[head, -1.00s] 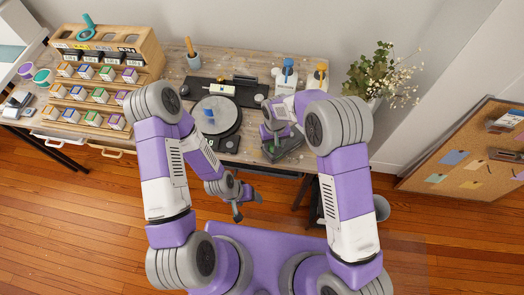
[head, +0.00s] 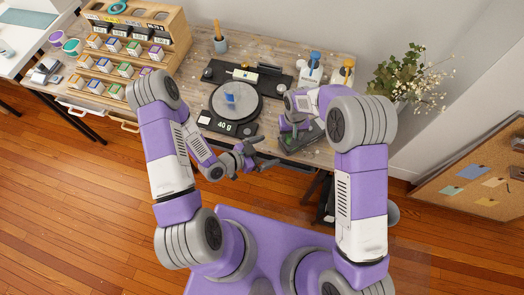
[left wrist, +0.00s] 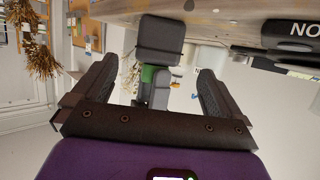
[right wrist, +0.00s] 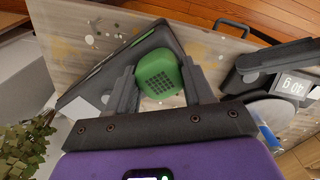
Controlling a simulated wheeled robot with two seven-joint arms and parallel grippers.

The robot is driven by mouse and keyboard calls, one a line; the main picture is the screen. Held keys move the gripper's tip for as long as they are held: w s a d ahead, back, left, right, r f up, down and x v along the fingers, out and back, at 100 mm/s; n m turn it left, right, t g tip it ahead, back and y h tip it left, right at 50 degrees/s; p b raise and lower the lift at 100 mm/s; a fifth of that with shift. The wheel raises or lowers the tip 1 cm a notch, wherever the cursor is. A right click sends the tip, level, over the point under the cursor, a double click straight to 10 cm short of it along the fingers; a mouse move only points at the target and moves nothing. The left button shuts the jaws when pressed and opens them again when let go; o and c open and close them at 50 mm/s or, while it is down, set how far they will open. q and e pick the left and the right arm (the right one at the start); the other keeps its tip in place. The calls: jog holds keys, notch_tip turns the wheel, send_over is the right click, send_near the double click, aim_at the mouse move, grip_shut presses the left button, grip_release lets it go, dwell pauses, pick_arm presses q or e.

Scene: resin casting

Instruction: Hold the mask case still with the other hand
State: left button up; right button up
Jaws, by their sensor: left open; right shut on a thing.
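The mask case (head: 313,134) is a dark, flat, angular case at the table's front edge, right of the scale; it also shows in the right wrist view (right wrist: 163,36). A green piece with a grid of small holes (right wrist: 158,77) lies at the case. My right gripper (right wrist: 157,68) is shut on this green piece, one finger on each side. My left gripper (head: 273,151) is open and empty, just left of the case and apart from it. In the left wrist view a bit of green (left wrist: 149,73) and dark grey blocks show between its spread fingers (left wrist: 160,67).
The round scale (head: 236,103) with a blue cup (head: 230,99) stands close left of the case. Bottles with blue (head: 315,56) and yellow tops stand behind. A wooden rack (head: 135,55) is at the left, a plant (head: 395,80) at the right.

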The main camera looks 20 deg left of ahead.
aim_at(283, 146)
pick_arm(q)
jog(key=x, duration=1.1)
jog(key=shift+s, duration=0.1)
jog(key=c, duration=1.1)
jog(key=o, duration=0.6)
jog(key=c, duration=0.5)
jog(key=shift+a+f, duration=0.1)
jog(key=shift+c, duration=0.3)
